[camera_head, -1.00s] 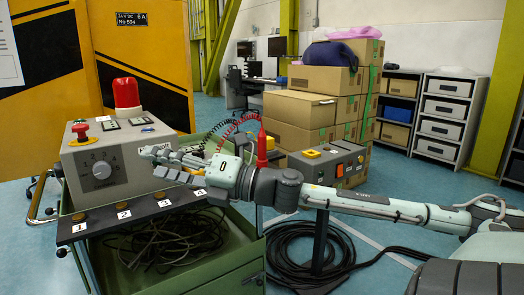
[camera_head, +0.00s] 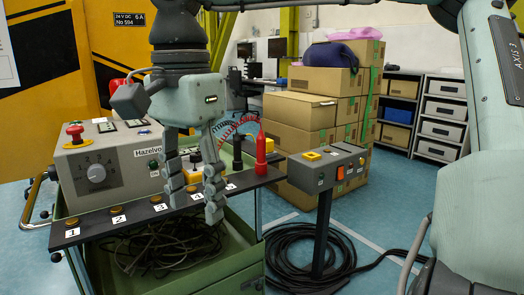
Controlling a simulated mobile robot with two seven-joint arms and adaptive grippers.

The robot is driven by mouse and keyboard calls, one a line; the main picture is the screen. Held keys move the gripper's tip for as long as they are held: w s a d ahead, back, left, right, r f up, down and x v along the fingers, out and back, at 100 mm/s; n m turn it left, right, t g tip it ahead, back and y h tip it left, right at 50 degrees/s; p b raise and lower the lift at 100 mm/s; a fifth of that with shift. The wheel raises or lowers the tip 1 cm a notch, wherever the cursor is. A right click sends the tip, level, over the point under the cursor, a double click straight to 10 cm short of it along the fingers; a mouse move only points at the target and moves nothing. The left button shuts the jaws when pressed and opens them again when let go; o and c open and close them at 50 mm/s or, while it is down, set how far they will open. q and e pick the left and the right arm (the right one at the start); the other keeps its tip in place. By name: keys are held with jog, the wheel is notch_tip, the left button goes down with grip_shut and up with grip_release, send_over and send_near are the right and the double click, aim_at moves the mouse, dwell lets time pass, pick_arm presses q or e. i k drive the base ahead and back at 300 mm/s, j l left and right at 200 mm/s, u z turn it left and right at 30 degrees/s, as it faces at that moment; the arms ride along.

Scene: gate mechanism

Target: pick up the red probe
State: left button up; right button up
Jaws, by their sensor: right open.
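The red probe (camera_head: 261,157) stands upright at the right end of the dark strip (camera_head: 137,219) along the cart's front edge. A red coiled cable shows behind it. My right gripper (camera_head: 196,205) hangs from above with its fingers pointing down, left of the probe and apart from it. My left gripper is not in view.
A black probe (camera_head: 237,152) stands just left of the red one. A grey control box (camera_head: 112,170) with a red button sits on the green cart at left. A button box (camera_head: 327,166) on a post stands right, with black cable coiled on the floor.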

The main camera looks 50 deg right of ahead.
aim_at(261, 139)
jog(key=i+l, duration=0.15)
jog(key=l, duration=0.2)
jog(key=i+l, duration=0.15)
jog(key=l, duration=0.25)
jog(key=i+l, duration=0.15)
jog(key=l, duration=0.2)
jog(key=i+l, duration=0.15)
jog(key=l, duration=0.2)
jog(key=i+l, duration=0.1)
jog(key=l, duration=0.25)
